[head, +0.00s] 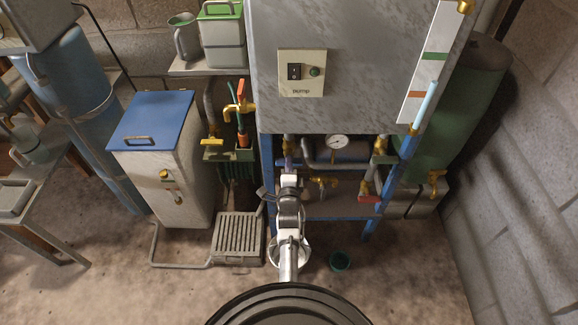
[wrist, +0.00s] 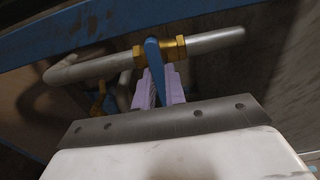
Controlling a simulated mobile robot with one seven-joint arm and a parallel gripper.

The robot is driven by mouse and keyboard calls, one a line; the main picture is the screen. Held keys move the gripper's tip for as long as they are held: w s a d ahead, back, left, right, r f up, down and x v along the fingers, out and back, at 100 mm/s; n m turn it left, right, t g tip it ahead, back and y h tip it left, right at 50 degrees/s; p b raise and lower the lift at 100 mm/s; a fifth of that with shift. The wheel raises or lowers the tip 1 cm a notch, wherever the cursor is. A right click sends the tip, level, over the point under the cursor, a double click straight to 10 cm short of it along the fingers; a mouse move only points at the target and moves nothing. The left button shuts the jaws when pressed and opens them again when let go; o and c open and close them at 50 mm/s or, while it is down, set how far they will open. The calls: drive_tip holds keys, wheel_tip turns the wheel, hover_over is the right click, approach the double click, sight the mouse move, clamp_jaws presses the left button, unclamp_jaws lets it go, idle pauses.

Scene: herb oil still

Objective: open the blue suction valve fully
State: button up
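The blue suction valve shows in the wrist view as a blue lever (wrist: 154,60) on a brass body (wrist: 172,50), set in a grey metal pipe. The lever points toward my wrist camera, across the line of the pipe. My gripper (wrist: 159,84) has its two lilac fingers on either side of the lever, close against it with no clear gap, so it looks shut on the lever. The fingertips end just short of the brass body. In the head view my arm hides the valve, and my gripper (head: 289,150) shows only in small part below the grey panel.
A blue frame beam (wrist: 110,22) runs just above the pipe.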

clamp_jaws()
drive_tip(key=shift+n, duration=0.3)
drive_tip(key=n+b, duration=0.2)
drive_tip(key=n, duration=1.5)
drive_tip(key=shift+n, duration=0.3)
idle(0.3)
drive_tip(key=o, duration=0.6)
unclamp_jaws()
drive_tip(key=shift+c, duration=0.2)
